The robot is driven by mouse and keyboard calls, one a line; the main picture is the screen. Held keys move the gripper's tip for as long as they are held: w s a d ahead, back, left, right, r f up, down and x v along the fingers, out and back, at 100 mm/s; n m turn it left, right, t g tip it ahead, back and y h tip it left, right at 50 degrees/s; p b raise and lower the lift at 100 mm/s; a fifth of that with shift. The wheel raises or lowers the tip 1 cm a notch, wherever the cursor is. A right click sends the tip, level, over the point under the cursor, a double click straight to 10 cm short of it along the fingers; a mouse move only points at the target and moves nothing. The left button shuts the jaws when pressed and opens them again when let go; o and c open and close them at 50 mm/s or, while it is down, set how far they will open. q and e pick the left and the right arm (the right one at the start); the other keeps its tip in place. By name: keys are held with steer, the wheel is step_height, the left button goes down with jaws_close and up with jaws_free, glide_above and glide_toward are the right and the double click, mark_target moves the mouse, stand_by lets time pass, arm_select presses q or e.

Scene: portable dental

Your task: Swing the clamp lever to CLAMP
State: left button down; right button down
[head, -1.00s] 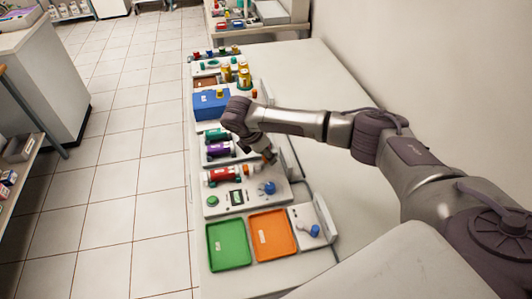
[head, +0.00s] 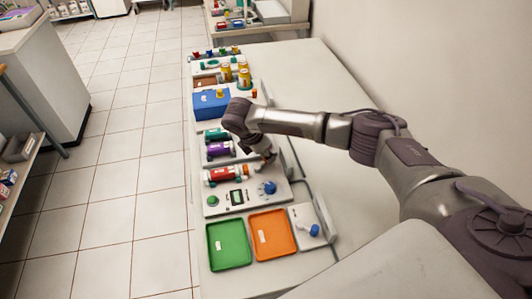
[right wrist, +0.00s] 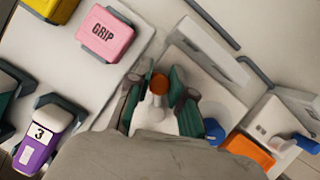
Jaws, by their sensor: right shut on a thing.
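My right gripper (head: 264,161) is low over the bench, at the upper right of the device with the red cylinder. No CLAMP marking can be read. In the head view the hand mostly hides this lever. My left gripper is in neither view.
The device carries a blue knob (head: 269,187) and red cylinder (head: 222,174). Green (head: 229,244) and orange (head: 272,235) trays and a blue-handled plate (head: 313,230) lie nearer. A pink GRIP block (right wrist: 102,32) sits beside the hand. The right bench side is largely clear.

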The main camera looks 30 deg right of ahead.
steer(key=m+p, duration=0.1)
steer(key=s+m+g+p, duration=0.1)
steer(key=p, duration=0.1)
steer(key=m+p, duration=0.2)
steer(key=shift+s+r+g, duration=0.25)
steer(key=shift+g, duration=0.15)
steer(key=shift+s+m+g+y+p, duration=0.35)
steer(key=shift+m+p, duration=0.25)
steer(key=shift+m, duration=0.4)
steer(key=m+p, duration=0.1)
steer(key=s+m+g+p, duration=0.1)
steer(key=m, duration=0.1)
steer(key=shift+s+a+f+m+y, duration=0.1)
steer(key=shift+a+m+y, duration=0.05)
steer(key=shift+m+y, duration=0.15)
steer(key=shift+s+a+f+m+g+y+p, duration=0.1)
steer(key=shift+s+a+m+g+y+p, duration=0.2)
steer(key=shift+m, duration=0.4)
steer(key=shift+s+d+r+m+y+p, duration=0.15)
steer(key=shift+m+p, duration=0.25)
steer(key=shift+m, duration=0.3)
steer(key=shift+s+a+f+m+g+y+p, duration=0.15)
steer(key=shift+a+m+y+p, duration=0.15)
steer(key=shift+m, duration=0.4)
steer(key=shift+w, duration=0.1)
steer(key=c, duration=1)
jaws_free()
steer(key=shift+c, duration=0.2)
steer(key=v, duration=1.2)
